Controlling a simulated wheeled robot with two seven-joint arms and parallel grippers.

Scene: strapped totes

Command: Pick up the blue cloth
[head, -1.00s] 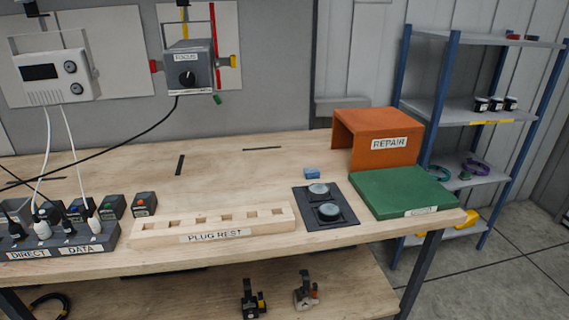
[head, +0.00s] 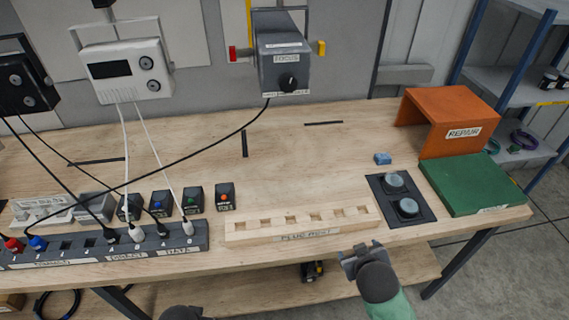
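A small blue cloth (head: 382,158), folded or bunched into a little block, lies on the wooden workbench (head: 310,160), behind the dark pad with two round discs and left of the orange repair stand. Nothing touches it. My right gripper (head: 361,256) is at the bench's front edge, below and in front of the cloth and well apart from it. Its fingers are too small to tell whether they are open. At the bottom edge, only a dark rounded part of my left arm shows; its gripper is out of view.
The dark pad (head: 378,207) and the wooden plug rest (head: 300,225) lie between my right gripper and the cloth. A green board (head: 473,183) and the orange repair stand (head: 450,112) are to the right. Bare bench lies left of the cloth. Cables hang at the left.

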